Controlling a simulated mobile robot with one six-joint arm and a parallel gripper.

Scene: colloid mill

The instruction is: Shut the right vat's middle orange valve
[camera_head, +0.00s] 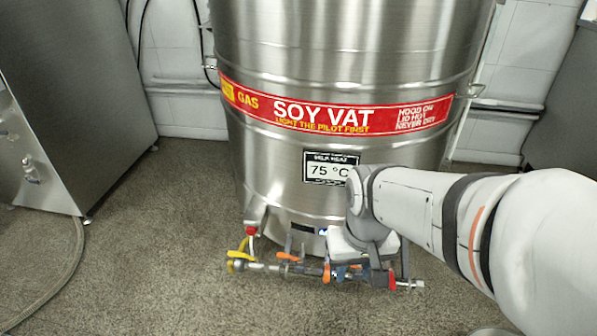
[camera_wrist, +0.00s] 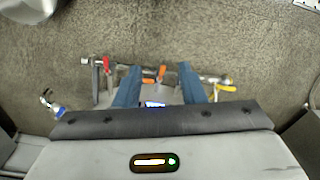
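The soy vat (camera_head: 335,190) stands upright in the middle of the head view; it is the only vat labelled there. A valve pipe (camera_head: 265,267) runs low along its front. Orange handles show on it, one left of centre (camera_head: 288,257) and one nearer the middle (camera_head: 327,271). In the wrist view, an orange handle (camera_wrist: 161,73) lies between my fingertips, apart from both. My gripper (camera_wrist: 158,69) is open and empty, its two blue fingers reaching towards the pipe. In the head view my wrist hides part of the pipe. I cannot tell the middle valve's exact angle.
A yellow handle (camera_head: 238,255) is at the pipe's left and a red one (camera_head: 391,280) at its right. A steel cabinet (camera_head: 75,110) stands at the left with a hose (camera_head: 65,265) on the floor. The floor (camera_head: 200,290) before the vat is clear.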

